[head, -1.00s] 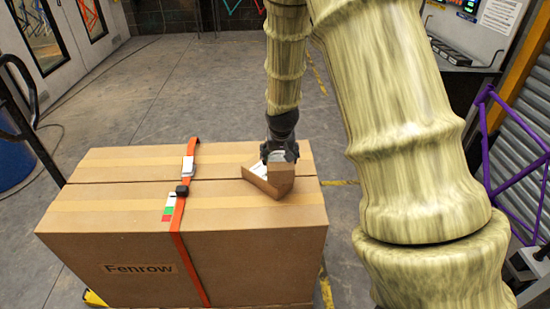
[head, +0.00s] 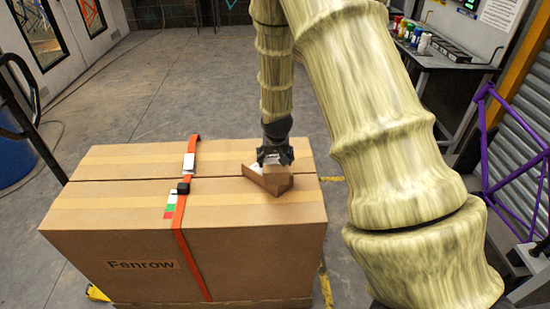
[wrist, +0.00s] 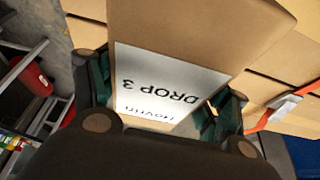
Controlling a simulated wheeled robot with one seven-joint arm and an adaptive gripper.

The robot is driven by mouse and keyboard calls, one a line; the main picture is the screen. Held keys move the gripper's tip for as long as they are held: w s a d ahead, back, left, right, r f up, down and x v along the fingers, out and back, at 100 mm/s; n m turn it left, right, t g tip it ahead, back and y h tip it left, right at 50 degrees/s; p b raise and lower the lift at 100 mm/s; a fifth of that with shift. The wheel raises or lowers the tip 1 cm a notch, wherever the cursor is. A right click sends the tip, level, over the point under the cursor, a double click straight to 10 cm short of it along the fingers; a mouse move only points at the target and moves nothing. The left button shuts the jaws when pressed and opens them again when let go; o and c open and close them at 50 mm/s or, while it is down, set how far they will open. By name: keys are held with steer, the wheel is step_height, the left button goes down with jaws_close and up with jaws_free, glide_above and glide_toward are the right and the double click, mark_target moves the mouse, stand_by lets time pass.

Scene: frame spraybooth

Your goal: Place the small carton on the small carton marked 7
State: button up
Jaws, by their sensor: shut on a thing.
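My gripper (head: 275,157) is shut on a small brown carton (wrist: 200,25), low over the right part of the big Fenrow carton's top. In the wrist view, the held carton sits between the green-padded fingers of my gripper (wrist: 162,95). Its white label reads "DROP 3" and appears upside down. In the head view, brown and white small-carton faces (head: 268,184) show just below the fingers. I cannot tell there whether these are one carton or two, or whether the held one touches what is below. No 7 mark is readable.
The big Fenrow carton (head: 230,245) has an orange strap (head: 180,240) with a buckle left of my gripper. A purple frame (head: 487,150) and a workbench (head: 450,80) stand at the right. A dark rail (head: 30,130) stands at the left. Floor behind is clear.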

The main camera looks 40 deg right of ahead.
steer(key=shift+f, duration=0.15)
steer(key=o, duration=1.4)
steer(key=shift+b+v, duration=0.95)
steer(key=shift+v, duration=5.2)
